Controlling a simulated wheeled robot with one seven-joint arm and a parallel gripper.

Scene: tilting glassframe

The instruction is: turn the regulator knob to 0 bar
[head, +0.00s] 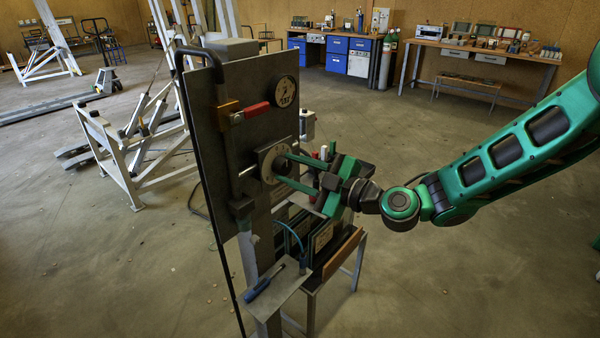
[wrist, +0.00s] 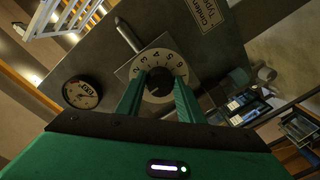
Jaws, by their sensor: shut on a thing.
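The regulator knob (wrist: 158,82) is a dark round knob in the middle of a pale numbered dial (wrist: 160,60) on a square grey plate. In the wrist view, digits show around the dial's upper rim. Its pointer and setting are too small to read. My gripper (wrist: 159,88) has its two green fingers on either side of the knob and is shut on it.
The upright dark panel (head: 205,120) carries a red-handled valve (head: 256,110) and piping near the dial. A small shelf (head: 278,290) with a blue tool and a low stand (head: 345,255) are below my gripper. The floor at right is open.

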